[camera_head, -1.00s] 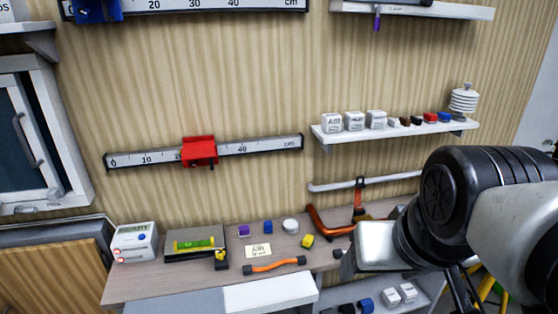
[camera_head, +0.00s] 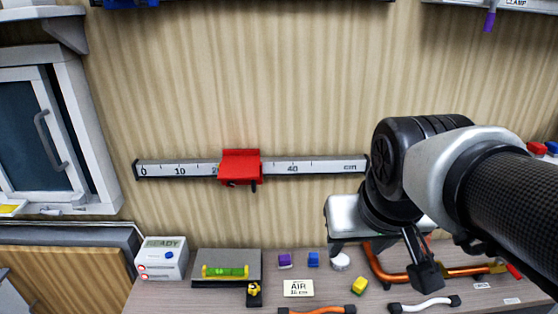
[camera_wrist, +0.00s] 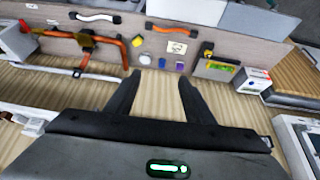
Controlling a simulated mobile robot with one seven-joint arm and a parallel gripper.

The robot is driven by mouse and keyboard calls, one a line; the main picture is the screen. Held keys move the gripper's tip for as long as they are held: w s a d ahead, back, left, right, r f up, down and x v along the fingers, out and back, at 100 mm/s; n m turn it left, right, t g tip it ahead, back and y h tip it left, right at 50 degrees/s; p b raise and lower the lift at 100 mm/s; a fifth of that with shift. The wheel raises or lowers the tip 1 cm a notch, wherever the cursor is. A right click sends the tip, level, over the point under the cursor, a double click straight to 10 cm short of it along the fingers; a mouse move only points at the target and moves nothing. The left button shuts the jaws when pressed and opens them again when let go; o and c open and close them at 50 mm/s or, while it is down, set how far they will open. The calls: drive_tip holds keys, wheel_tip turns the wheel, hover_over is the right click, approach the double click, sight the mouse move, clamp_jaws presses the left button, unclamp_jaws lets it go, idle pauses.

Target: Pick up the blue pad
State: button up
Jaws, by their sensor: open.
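A small blue pad (camera_head: 313,259) sits on the bench top, between a purple pad (camera_head: 285,260) and a round white disc (camera_head: 340,262). The blue pad also shows in the wrist view (camera_wrist: 162,63), just past the fingertips and roughly in line with the gap between them. My gripper (camera_wrist: 159,80) is open and empty, its two dark fingers apart. It is not touching the pad. In the head view my arm is right of the pad and the gripper's fingertips are hard to make out.
A yellow block (camera_head: 359,285), an AIR card (camera_head: 298,288) and a dark plate with a green level (camera_head: 226,271) are nearby. An orange-handled tool (camera_head: 385,274) lies right of the disc. A ruler with a red slider (camera_head: 240,166) is mounted on the wall above.

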drive_tip(key=w+f+b, duration=0.4)
drive_tip(key=w+f, duration=0.4)
drive_tip(key=w, duration=0.2)
drive_tip(key=b, duration=0.2)
approach(314, 257)
drive_tip(key=shift+g, duration=0.5)
drive_tip(key=b+x, duration=0.2)
drive_tip(key=x, duration=0.2)
drive_tip(key=shift+w+d+f+b, duration=0.1)
drive_tip(key=shift+w+f+b, duration=0.1)
drive_tip(key=shift+f+b, duration=0.1)
drive_tip(key=shift+w+b+x, duration=0.15)
drive_tip(key=shift+b+x, duration=0.05)
drive_tip(key=shift+x, duration=1.2)
drive_tip(key=shift+w+b+x, duration=0.15)
drive_tip(key=shift+x, duration=1.3)
drive_tip(key=shift+r, duration=0.2)
drive_tip(key=c, duration=1.1)
wheel_tip(314, 257, up, 10)
drive_tip(key=shift+p, duration=0.85)
drive_tip(key=shift+o, duration=0.4)
